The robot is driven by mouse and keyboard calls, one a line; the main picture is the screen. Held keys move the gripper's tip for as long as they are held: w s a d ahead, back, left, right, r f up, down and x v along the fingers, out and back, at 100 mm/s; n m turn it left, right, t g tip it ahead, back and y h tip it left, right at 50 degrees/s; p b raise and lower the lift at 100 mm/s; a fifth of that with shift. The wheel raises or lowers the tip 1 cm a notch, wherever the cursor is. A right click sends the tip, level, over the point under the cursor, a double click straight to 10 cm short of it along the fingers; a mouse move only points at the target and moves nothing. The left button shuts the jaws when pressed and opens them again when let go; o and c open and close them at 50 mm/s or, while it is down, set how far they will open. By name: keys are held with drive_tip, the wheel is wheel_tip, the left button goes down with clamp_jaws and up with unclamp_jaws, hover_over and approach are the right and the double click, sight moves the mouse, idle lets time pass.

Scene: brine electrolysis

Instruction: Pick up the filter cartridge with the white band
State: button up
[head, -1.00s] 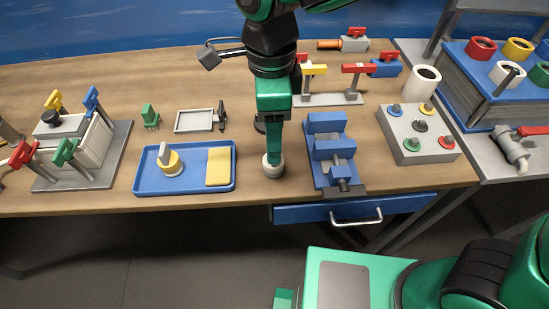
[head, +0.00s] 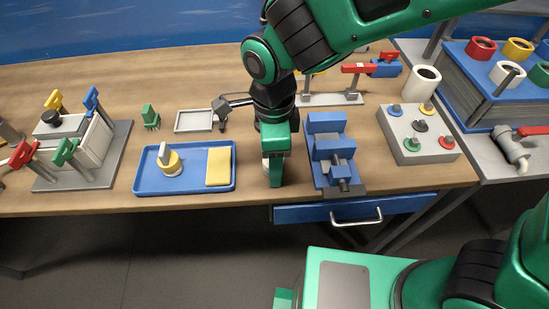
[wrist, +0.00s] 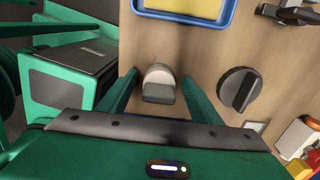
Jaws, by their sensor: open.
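The filter cartridge with the white band (wrist: 159,74) stands on the bench. It has a pale round body and a grey grip on top. In the wrist view it is between my two open fingers, with a visible gap to each side. In the head view my gripper (head: 276,181) reaches down in front of it, and only a pale sliver of the cartridge (head: 265,166) shows. My gripper (wrist: 159,80) holds nothing. A similar cartridge with a yellow band (head: 171,163) sits in the blue tray (head: 146,187), and an all-dark one (wrist: 240,89) stands right of my fingers in the wrist view.
A blue vise (head: 331,150) stands close to the right of my gripper. A yellow pad (head: 219,165) lies in the tray to the left. A small grey dish (head: 178,127) lies behind. The bench's front edge is close, above a blue drawer (head: 300,214).

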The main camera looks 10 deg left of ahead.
drive_tip(key=c, duration=1.4)
drive_tip(key=shift+r, duration=0.15)
drive_tip(key=shift+c, duration=0.2)
